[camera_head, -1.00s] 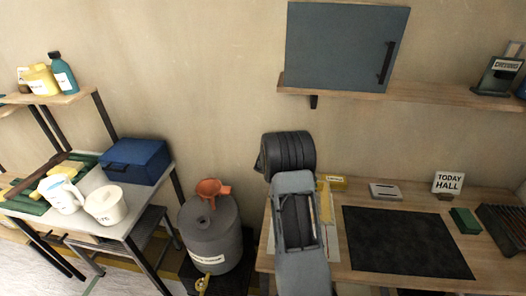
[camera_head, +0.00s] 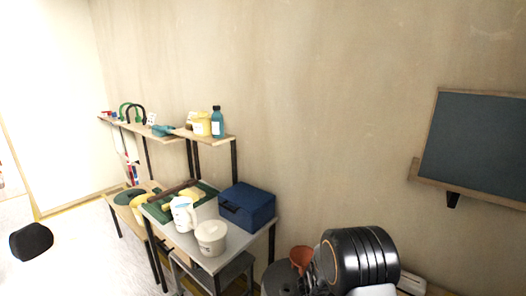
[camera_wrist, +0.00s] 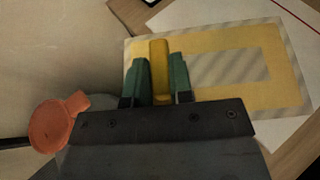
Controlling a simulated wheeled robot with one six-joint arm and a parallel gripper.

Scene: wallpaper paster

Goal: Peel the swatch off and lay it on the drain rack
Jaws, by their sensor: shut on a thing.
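In the wrist view, my gripper (camera_wrist: 160,66) has its two green finger pads closed on an upright yellow tab (camera_wrist: 159,68). A flat yellow swatch (camera_wrist: 278,60) with a pale striped middle and edge shows just beyond and to the right. I cannot tell whether the tab is joined to it. The swatch appears to lie over a white sheet (camera_wrist: 215,15); its lower left part is hidden by my gripper. In the head view my arm fills the bottom right and the gripper is not visible. I cannot make out the drain rack for certain now.
An orange funnel (camera_head: 302,257) stands on a dark drum (camera_head: 283,281) beside my arm; it also shows left of my gripper in the wrist view (camera_wrist: 48,125). A table (camera_head: 183,238) holds a blue box (camera_head: 247,205), white jug (camera_head: 183,214) and tub (camera_head: 211,238).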

